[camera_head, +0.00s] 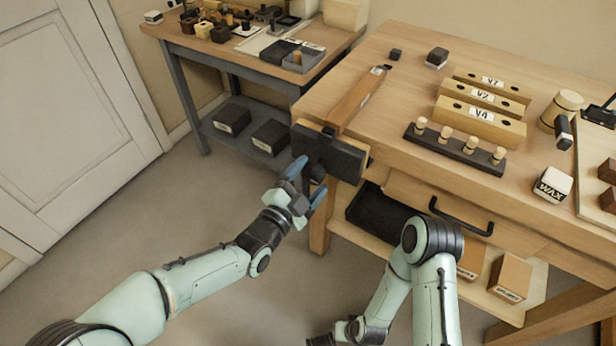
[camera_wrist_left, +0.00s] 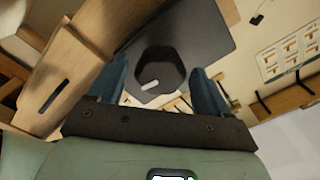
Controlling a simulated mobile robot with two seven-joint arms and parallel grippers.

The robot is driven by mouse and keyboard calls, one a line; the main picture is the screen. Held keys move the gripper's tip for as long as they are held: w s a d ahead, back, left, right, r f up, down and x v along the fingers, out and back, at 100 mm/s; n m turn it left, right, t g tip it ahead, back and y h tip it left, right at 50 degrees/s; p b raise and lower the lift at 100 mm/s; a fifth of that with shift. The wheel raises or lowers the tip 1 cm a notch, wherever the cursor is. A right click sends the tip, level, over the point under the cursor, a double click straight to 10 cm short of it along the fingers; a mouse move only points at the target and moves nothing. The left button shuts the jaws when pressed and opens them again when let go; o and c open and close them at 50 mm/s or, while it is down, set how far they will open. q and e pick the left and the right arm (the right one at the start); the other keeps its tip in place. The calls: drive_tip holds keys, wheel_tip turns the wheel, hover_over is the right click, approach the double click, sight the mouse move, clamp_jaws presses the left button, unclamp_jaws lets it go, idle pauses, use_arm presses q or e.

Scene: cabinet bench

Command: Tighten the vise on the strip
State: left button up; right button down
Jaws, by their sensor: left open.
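The vise (camera_head: 345,160) is a dark block fixed at the front left corner of the wooden bench. Its round dark knob (camera_wrist_left: 160,62) stands out from the dark jaw plate (camera_wrist_left: 205,35) and carries a small white mark. A long wooden strip (camera_head: 357,100) lies on the bench top, its near end at the vise; whether the jaws touch it I cannot tell. My left gripper (camera_head: 315,174) is open in front of the vise. Its blue fingers (camera_wrist_left: 160,72) stand on either side of the knob, with gaps visible.
Wooden blocks (camera_head: 480,120) with labels and a dark peg rack (camera_head: 455,148) stand on the bench. A drawer handle (camera_head: 460,216) juts out at the front. A side table (camera_head: 260,62) with small items stands behind left. The floor left of the bench is clear.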

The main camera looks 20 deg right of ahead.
use_arm(q)
drive_tip(key=v, duration=0.7)
idle(0.4)
